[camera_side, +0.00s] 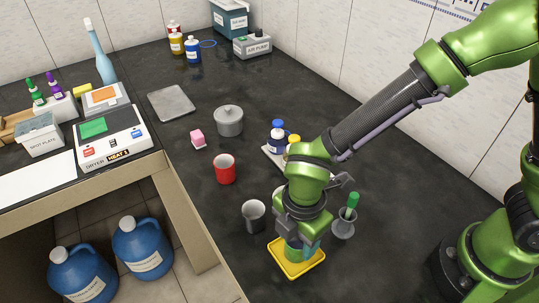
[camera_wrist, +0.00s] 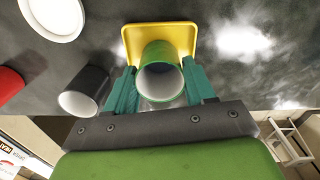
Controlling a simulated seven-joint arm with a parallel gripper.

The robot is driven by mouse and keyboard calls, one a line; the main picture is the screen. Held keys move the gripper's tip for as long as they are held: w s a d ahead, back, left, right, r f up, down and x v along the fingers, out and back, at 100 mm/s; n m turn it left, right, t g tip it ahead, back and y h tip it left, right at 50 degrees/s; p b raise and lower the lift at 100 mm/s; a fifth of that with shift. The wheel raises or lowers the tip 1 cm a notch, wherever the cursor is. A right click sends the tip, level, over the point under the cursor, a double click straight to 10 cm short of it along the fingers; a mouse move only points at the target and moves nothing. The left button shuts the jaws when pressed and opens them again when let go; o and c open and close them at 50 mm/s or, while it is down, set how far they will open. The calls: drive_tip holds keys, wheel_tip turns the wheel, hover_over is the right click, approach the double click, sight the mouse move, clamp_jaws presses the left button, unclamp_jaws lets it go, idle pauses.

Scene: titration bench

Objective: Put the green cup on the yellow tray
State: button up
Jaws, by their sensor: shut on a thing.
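The green cup (camera_wrist: 159,52) is between the two teal fingers of my gripper (camera_wrist: 160,92) in the wrist view, with its pale inside facing the camera. My gripper is shut on it. In the side view the green cup (camera_side: 293,252) shows below my gripper (camera_side: 301,240), partly hidden by the fingers. The yellow tray (camera_side: 287,266) lies on the bench directly under the cup. In the wrist view the yellow tray (camera_wrist: 185,33) shows behind the cup. I cannot tell whether the cup's base touches the tray.
A grey cup (camera_side: 254,216) stands just left of the tray, and a red cup (camera_side: 225,169) stands farther back. A grey holder (camera_side: 343,225) with a green-handled item is right of my gripper. The bench's front edge is close to the tray.

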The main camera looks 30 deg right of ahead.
drive_tip(key=o, duration=0.9)
drive_tip(key=shift+o, duration=0.4)
drive_tip(key=shift+o, duration=1.2)
wheel_tip(320, 180, up, 6)
drive_tip(key=shift+f, duration=0.1)
